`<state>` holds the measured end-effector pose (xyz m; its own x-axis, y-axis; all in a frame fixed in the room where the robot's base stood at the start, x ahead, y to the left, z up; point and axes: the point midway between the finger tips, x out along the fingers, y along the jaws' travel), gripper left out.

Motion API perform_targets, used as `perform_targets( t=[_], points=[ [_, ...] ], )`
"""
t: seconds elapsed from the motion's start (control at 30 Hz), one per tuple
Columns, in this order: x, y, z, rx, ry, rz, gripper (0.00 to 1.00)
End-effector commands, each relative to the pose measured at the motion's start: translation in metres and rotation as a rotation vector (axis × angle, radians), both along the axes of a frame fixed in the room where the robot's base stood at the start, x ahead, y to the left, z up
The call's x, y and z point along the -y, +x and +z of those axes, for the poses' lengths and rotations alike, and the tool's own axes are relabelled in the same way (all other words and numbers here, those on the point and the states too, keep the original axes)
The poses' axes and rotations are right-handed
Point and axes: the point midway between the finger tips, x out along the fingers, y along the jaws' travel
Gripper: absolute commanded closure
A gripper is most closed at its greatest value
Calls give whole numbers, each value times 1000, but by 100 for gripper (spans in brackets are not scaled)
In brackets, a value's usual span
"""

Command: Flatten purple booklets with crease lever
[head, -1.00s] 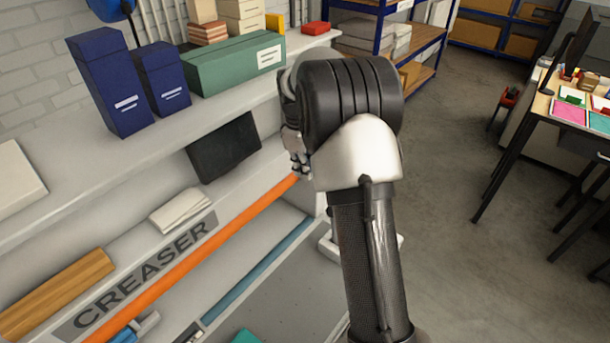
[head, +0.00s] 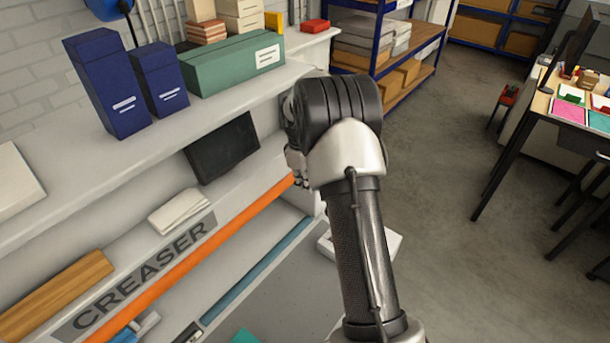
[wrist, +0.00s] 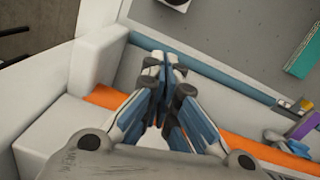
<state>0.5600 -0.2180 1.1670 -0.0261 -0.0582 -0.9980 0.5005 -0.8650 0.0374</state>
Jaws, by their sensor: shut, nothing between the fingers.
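The creaser (head: 140,272) is a long pale machine with its name on the front and a long orange bar (head: 205,250) along it. The orange bar also shows in the wrist view (wrist: 105,97), passing beneath my gripper. My gripper (wrist: 165,62) is shut and empty, its blue-padded fingertips together above the blue strip beside the grey bed. In the head view my gripper (head: 298,166) is partly hidden by my wrist, near the bar's far end; contact cannot be told. A small purple piece (wrist: 304,125) lies at the wrist view's right edge; whether it is a booklet is unclear.
A teal block (wrist: 303,50) lies on the grey bed (wrist: 230,40). Above the creaser, a shelf holds blue boxes (head: 105,85) and a green box (head: 235,65). Open floor (head: 440,200) lies to the right, before a worktable (head: 565,125).

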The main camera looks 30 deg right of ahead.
Motion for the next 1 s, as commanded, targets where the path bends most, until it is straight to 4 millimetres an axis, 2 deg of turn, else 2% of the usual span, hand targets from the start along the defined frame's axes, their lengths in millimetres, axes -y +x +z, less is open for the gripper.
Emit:
perform_targets(
  t=[0.1, 0.2, 0.33, 0.5, 1.0],
  points=[
    [1, -2, -28, -4, 1, 0, 100],
    [6, -6, -41, -1, 0, -3, 100],
    [15, -23, -42, -1, 0, -2, 100],
    [22, -33, -45, 1, -1, -1, 100],
    [22, -35, -45, 9, 3, -1, 100]
  ],
)
